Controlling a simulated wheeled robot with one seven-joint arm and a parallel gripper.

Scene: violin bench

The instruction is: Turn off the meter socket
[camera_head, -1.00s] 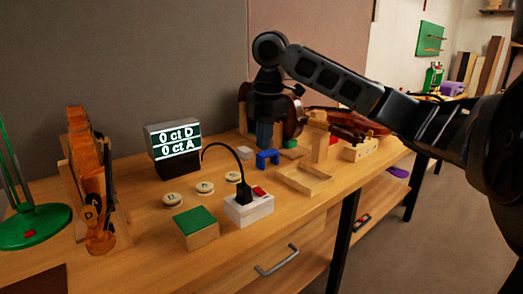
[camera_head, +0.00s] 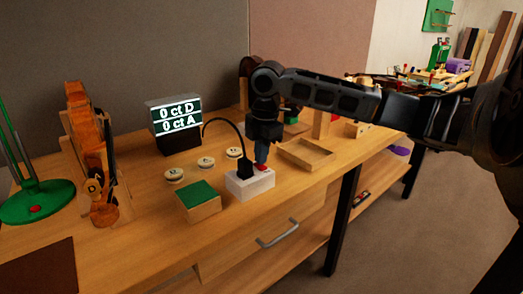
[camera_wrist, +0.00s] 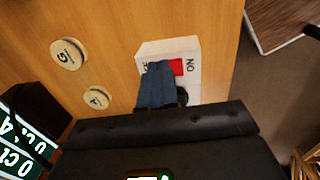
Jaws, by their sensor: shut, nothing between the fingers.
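The meter socket (camera_head: 250,186) is a white box near the front edge of the bench, with a black plug (camera_head: 243,170) and cable in it. Its red switch (camera_wrist: 178,67) shows beside the "ON" lettering in the wrist view; in the head view it is mostly hidden by my fingers. My gripper (camera_head: 261,164) is shut and points down at the switch end of the socket. In the wrist view its blue fingertips (camera_wrist: 157,66) overlap the switch's left side; I cannot tell whether they touch. The meter (camera_head: 176,124) is lit and reads "0 ct D" and "0 ct A".
A green-topped wooden block (camera_head: 198,200) stands left of the socket, with several round lettered discs (camera_head: 206,163) behind. A shallow wooden tray (camera_head: 306,154) lies to the right. A violin (camera_head: 84,150) on a stand and a green-based lamp (camera_head: 38,202) are at the left.

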